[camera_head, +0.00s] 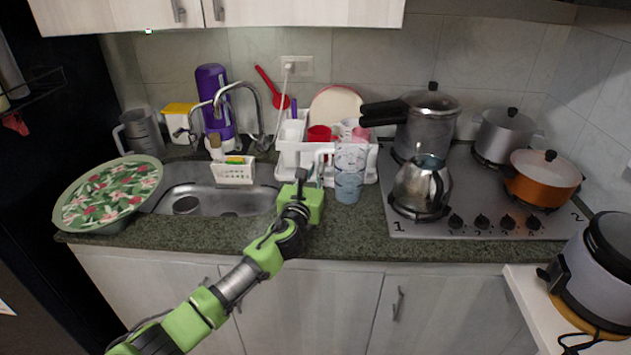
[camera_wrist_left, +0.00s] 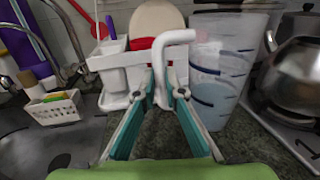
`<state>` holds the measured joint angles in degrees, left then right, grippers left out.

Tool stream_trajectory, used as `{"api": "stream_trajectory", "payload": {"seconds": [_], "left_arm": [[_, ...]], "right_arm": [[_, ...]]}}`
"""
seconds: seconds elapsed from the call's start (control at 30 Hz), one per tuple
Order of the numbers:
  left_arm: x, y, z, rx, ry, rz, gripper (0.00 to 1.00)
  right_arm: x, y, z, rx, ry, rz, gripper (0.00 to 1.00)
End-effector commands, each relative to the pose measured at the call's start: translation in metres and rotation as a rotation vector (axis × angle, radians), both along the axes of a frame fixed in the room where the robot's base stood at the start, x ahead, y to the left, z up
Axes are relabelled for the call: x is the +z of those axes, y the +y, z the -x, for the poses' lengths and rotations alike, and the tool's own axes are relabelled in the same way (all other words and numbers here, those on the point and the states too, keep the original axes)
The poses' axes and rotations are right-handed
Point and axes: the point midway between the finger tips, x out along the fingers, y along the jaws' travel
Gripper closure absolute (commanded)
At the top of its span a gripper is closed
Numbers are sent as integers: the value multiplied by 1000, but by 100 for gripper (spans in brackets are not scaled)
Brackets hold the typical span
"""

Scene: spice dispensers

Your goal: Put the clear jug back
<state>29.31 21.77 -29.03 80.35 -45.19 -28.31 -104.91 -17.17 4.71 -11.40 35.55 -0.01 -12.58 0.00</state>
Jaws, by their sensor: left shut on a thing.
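The clear jug (camera_head: 350,175) is upright, with a white handle on its left side, in front of the dish rack and left of the stove. In the left wrist view its see-through body (camera_wrist_left: 214,85) fills the right of centre. My left gripper (camera_head: 319,174) is at the jug's left side. In the left wrist view my left gripper's teal fingers (camera_wrist_left: 165,88) are shut on the lower part of the white jug handle (camera_wrist_left: 172,39). I cannot tell whether the jug's base touches the counter. My right gripper is not in view.
The white dish rack (camera_head: 288,160) stands just behind the jug. A steel kettle (camera_head: 422,187) sits close on its right on the stove (camera_head: 465,205). The sink (camera_head: 215,190) and a grey jug (camera_head: 143,133) are to the left. Counter space (camera_head: 345,228) in front is clear.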

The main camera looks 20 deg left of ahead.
Motion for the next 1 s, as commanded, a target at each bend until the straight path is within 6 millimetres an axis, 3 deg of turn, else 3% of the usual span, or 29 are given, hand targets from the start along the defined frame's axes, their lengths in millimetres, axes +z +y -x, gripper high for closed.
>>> {"api": "stream_trajectory", "payload": {"seconds": [0.03,0.13,0.57,0.6,0.67,1.0], "left_arm": [[-12,-1,1,0,5,3,100],[-22,-1,1,0,2,3,100],[-28,0,1,0,1,2,100],[-30,0,1,0,4,0,87],[-29,0,1,0,4,0,73],[-28,0,1,0,4,0,73]], "right_arm": [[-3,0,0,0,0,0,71],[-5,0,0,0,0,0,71],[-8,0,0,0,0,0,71],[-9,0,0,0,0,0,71],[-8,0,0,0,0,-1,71],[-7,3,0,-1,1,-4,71]]}}
